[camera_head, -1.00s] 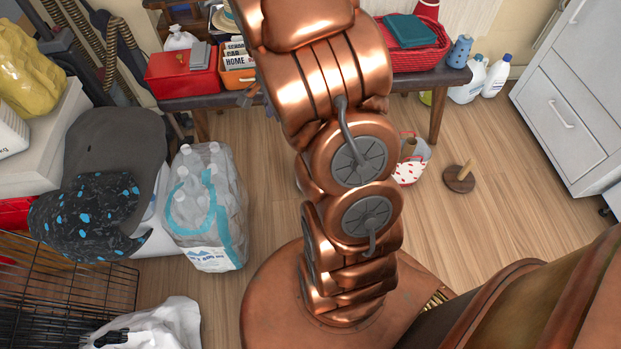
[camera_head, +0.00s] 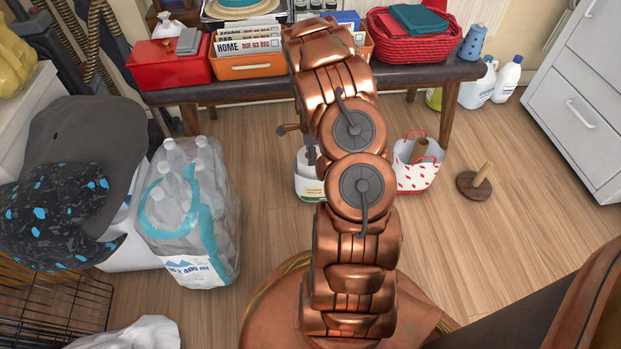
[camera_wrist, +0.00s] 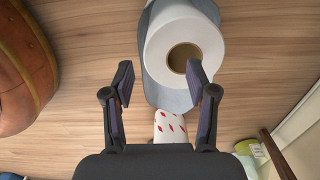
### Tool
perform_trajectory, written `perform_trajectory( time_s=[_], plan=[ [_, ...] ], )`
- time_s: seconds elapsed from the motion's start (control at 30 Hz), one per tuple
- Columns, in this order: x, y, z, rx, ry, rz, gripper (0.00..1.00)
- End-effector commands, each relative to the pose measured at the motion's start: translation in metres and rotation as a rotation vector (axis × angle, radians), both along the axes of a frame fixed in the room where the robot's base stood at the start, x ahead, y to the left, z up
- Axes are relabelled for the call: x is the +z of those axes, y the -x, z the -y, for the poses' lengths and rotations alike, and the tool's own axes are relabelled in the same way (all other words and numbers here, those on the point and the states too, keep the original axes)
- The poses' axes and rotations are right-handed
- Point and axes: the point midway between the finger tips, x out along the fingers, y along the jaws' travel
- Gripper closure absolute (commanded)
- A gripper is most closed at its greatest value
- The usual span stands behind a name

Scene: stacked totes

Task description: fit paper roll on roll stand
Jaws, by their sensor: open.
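The white paper roll (camera_wrist: 187,50) shows end-on in the wrist view, with its brown core opening toward the camera. It rests on or against a grey-blue thing (camera_wrist: 160,88) that it partly hides. My gripper (camera_wrist: 160,84) is open and empty, its two dark fingers apart just below the roll in the picture. The roll stand (camera_head: 475,184), a round dark wooden base with a pale upright peg, stands on the floor at the right. Its peg is bare.
A white bag with red marks (camera_head: 418,172) stands between my arm and the stand. A white labelled thing (camera_head: 309,178) is partly hidden by my arm. The bench (camera_head: 445,76) bears bins and a red basket (camera_head: 408,42). Bottle packs (camera_head: 190,215) stand left. Floor around the stand is clear.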

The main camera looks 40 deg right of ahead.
Motion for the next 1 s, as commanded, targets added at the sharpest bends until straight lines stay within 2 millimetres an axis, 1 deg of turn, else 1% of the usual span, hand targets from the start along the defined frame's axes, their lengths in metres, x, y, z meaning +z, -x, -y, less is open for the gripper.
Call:
perform_trajectory(
  time_s=[0.03, 0.13, 0.37, 0.6, 0.7, 0.97, 1.0],
  plan=[
    [-0.007, 0.000, 0.000, -0.001, -0.001, -0.001, 0.43],
    [-0.017, 0.001, 0.000, -0.001, -0.002, -0.002, 0.43],
    [-0.031, 0.002, 0.000, 0.000, -0.002, -0.002, 0.43],
    [-0.063, 0.005, 0.001, 0.000, -0.003, -0.002, 0.43],
    [-0.073, 0.004, 0.001, 0.000, -0.002, -0.001, 0.43],
    [-0.074, 0.004, 0.001, 0.001, -0.001, -0.001, 0.43],
    [-0.074, 0.004, 0.001, 0.001, -0.001, -0.001, 0.46]
  ],
)
